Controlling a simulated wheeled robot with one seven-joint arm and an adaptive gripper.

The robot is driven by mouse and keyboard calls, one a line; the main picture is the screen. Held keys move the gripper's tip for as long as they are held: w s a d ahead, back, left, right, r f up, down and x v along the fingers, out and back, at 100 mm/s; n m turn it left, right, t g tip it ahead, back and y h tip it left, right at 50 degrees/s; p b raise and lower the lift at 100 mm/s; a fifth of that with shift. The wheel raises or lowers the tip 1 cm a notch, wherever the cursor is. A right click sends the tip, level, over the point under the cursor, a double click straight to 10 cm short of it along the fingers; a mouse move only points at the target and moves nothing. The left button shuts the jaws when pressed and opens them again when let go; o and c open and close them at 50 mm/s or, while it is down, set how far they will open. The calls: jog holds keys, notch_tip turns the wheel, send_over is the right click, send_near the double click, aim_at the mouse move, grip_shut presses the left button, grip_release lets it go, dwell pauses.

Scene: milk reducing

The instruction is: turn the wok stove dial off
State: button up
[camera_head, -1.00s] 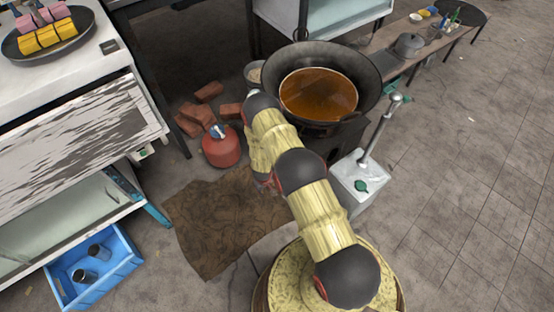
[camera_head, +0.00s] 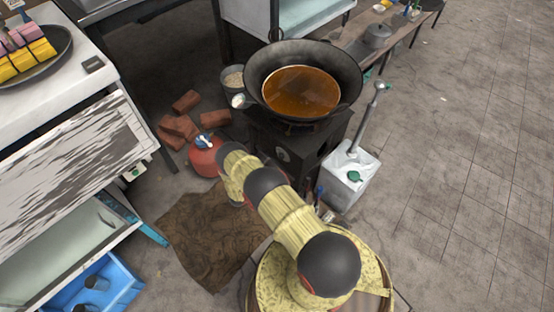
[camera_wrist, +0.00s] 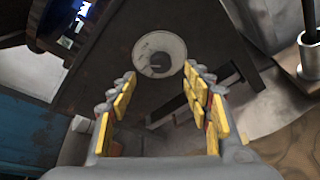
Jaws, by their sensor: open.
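The wok stove (camera_head: 325,146) is a dark box under a black wok (camera_head: 350,66) holding brown-orange liquid. Its round pale dial (camera_head: 283,155) shows on the front face, just above my arm. In the wrist view, the dial (camera_wrist: 172,44) is a light disc with a darker centre, straight ahead beyond the fingertips. My gripper (camera_wrist: 160,80) is open, with yellow pads on both fingers and nothing between them. The fingers appear on either side of the dial's lower part; a gap seems to remain. My arm hides most of the gripper in the head view.
A red gas canister (camera_head: 204,158) and bricks (camera_head: 180,127) lie left of the stove. A white container (camera_head: 350,172) with a metal rod stands right. A brown cloth (camera_head: 210,235) lies on the floor. A white counter (camera_head: 60,75) is at left.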

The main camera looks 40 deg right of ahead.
aim_at(280, 158)
jog(key=b+x, duration=0.2)
jog(key=x, duration=0.4)
jog(key=shift+d+f, duration=0.2)
jog(key=shift+d, duration=0.05)
jog(key=shift+w+d+f, duration=0.1)
jog(key=shift+w+d, duration=0.1)
jog(key=shift+d, duration=0.35)
jog(key=c, duration=0.3)
jog(key=c, duration=0.8)
jog(key=shift+c, duration=0.3)
jog(key=shift+m, duration=0.3)
jog(key=m, duration=0.1)
jog(key=m+t, duration=0.1)
jog(key=shift+s+f+m+t, duration=0.15)
jog(key=shift+s+m+t, duration=0.05)
jog(key=shift+m+t, duration=0.1)
jog(key=shift+f+m+t+h, duration=0.15)
jog(key=shift+m+t+h, duration=0.45)
jog(key=shift+m, duration=0.9)
